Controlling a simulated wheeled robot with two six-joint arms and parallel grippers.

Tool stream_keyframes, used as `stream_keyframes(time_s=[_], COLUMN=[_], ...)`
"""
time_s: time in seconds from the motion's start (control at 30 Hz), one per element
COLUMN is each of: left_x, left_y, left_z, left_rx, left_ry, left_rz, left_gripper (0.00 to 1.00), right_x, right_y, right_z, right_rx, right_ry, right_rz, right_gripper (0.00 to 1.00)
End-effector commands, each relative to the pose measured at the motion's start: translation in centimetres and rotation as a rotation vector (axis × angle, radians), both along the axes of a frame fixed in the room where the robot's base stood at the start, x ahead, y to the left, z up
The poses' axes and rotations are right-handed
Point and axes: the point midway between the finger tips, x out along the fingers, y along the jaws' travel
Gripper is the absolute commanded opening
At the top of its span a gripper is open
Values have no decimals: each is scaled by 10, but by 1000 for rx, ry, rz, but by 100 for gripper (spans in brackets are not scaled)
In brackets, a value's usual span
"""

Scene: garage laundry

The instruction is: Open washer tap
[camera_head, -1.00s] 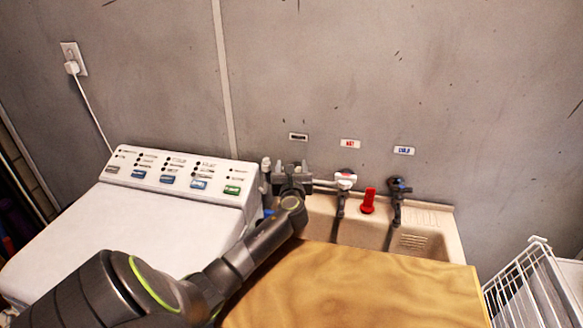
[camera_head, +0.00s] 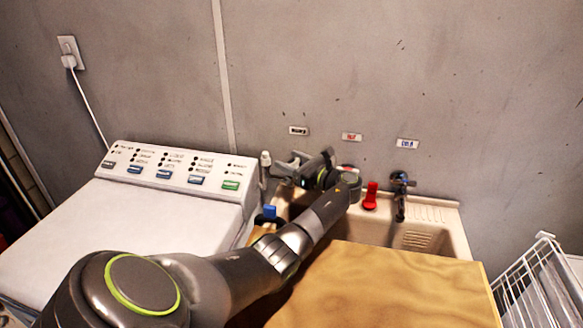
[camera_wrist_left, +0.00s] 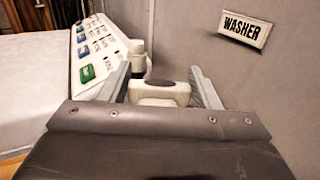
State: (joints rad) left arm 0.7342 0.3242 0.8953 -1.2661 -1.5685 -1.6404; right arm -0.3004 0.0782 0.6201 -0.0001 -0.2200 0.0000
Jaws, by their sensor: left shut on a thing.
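In the head view my left gripper (camera_head: 283,167) is below this label, pointing left, shut on the handle. The gripper and wrist hide the tap there. My right gripper is not in view.
The white washing machine (camera_head: 190,171) stands at the left, with a pale-capped upright pipe (camera_head: 265,165) beside it. A wooden top (camera_head: 400,285) lies in front; a white wire rack (camera_head: 530,280) stands right.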

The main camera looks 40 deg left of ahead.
Motion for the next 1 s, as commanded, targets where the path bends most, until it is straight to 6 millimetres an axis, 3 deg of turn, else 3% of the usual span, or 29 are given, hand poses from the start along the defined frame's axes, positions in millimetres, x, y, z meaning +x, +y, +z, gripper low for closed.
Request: stream_keyframes(time_s=[0.2,0.77,0.8,0.93,1.0], left_x=[0,0,0,0,0], left_y=[0,0,0,0,0], left_z=[-3,-2,-2,-1,-1], left_rx=[-3,-4,-4,-3,-2], left_ry=[0,1,1,1,1], left_rz=[70,95,95,95,95], left_gripper=[34,34,62,78,78], right_x=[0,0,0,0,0], right_y=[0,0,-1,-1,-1], right_z=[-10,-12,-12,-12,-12], right_rx=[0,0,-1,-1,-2], right_ry=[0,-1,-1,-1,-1], right_rz=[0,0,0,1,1], right_gripper=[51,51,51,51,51])
